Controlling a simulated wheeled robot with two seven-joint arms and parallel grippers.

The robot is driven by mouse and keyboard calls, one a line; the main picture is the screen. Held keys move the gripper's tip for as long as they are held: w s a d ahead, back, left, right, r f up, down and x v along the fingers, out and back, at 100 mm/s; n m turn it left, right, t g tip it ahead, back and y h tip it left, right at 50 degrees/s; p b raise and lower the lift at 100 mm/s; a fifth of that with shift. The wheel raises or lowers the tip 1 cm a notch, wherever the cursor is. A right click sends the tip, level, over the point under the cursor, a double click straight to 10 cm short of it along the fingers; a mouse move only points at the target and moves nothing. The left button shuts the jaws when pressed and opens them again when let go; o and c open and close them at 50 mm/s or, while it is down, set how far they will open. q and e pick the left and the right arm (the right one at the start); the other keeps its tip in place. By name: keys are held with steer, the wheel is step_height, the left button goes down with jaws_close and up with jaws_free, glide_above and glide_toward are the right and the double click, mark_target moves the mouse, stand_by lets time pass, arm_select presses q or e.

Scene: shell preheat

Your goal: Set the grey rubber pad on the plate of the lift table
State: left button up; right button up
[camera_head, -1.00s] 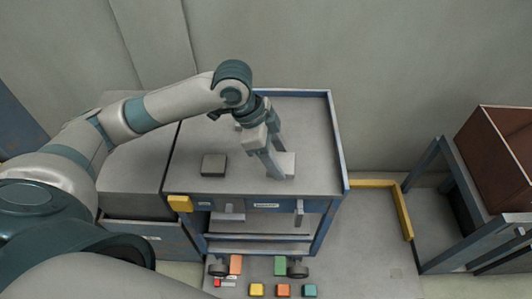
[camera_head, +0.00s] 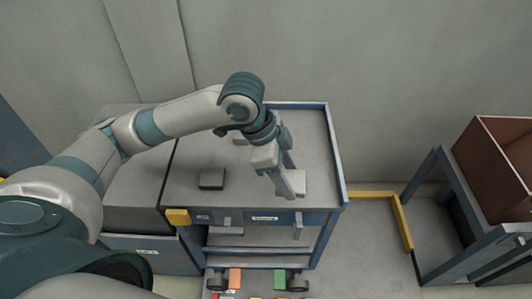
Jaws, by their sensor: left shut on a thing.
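My left gripper (camera_head: 282,188) reaches down over the grey top of a blue-framed cart (camera_head: 240,196). It is shut on a flat pale grey piece, which I take as the grey rubber pad (camera_head: 296,180), near the cart's front right. The fingers partly cover the pad, and I cannot tell whether it touches the cart top. A darker grey block (camera_head: 211,178) lies to the left on the same top. My right gripper is not in view. I cannot make out for sure which thing is the lift table.
Another small grey piece (camera_head: 240,141) shows behind the wrist. A yellow block (camera_head: 177,216) is at the cart's front left corner. A brown bin (camera_head: 497,165) stands on a blue frame at right. Coloured blocks (camera_head: 235,277) lie below the cart.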

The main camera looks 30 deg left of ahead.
arm_select(q)
steer(key=shift+w, duration=0.1)
steer(key=shift+w+a+r+n+t, duration=0.3)
steer(key=shift+w+n, duration=0.1)
steer(key=shift+n, duration=0.3)
steer(key=w+a+r+n+t+y, duration=0.2)
steer(key=w+a+r+n+y, duration=0.2)
steer(key=w+n, duration=0.3)
steer(key=r+n, duration=0.1)
steer(key=n, duration=0.4)
steer(key=shift+w+a+r, duration=0.15)
steer(key=shift+a, duration=0.1)
steer(key=shift+a, duration=0.1)
